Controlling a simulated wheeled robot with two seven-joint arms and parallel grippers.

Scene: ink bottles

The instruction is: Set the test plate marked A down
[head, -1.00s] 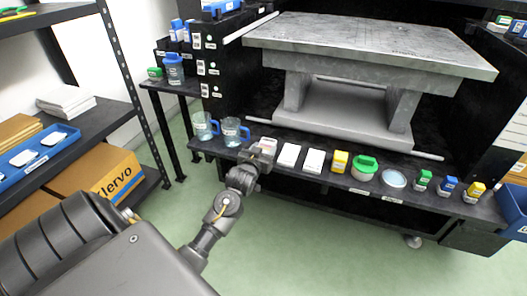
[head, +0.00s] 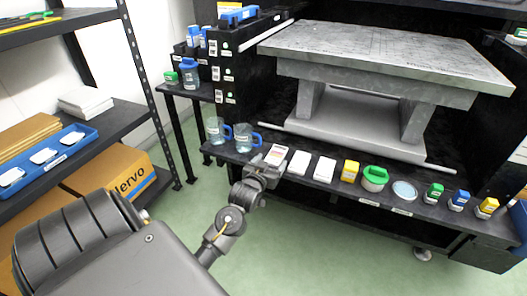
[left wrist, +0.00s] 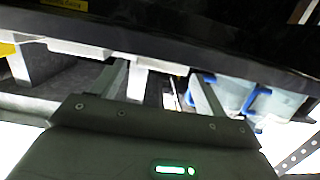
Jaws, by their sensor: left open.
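A flat pale test plate (head: 278,154) with a reddish marking lies on the front shelf, just right of two jugs; its letter is too small to read. Two plain white plates (head: 299,163) (head: 324,169) lie to its right. My left gripper (head: 268,167) is open at the shelf's front edge, at the near end of the marked plate, and partly hides that end. In the left wrist view its two fingers (left wrist: 160,90) stand apart with pale shapes beyond them; I cannot tell which plate these are. My right gripper is not in view.
Clear jugs with blue handles (head: 243,138) stand left of the plates. A yellow box (head: 349,171), a green-lidded jar (head: 374,178), a round dish (head: 404,190) and small bottles (head: 458,200) line the shelf to the right. A grey stone stand (head: 390,65) is behind.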

